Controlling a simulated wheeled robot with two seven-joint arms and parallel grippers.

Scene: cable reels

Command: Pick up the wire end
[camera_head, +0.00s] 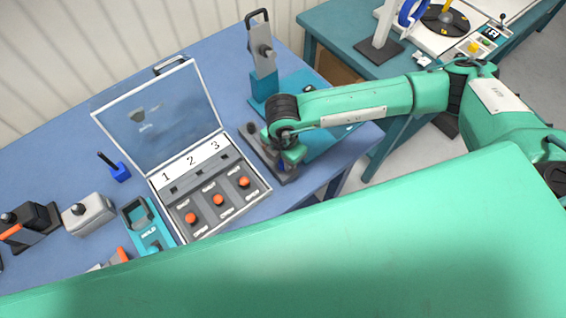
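I cannot make out a wire end in this view; it may be hidden or too small to tell. My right arm reaches in from the right, and its gripper (272,158) points down over the right part of the blue table, just right of the open case. Its fingers are dark and small, partly covered by the wrist, so I cannot tell whether they are open or shut or hold anything. A blue cable coil (411,12) stands on the far table at the top right. My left gripper is not in view.
The open case (226,212) has a raised clear lid, numbers 1 to 3 and orange buttons. A teal stand (264,85) is behind my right gripper. A teal tool (146,226) and grey boxes (88,213) sit left. A green part of mine covers the foreground.

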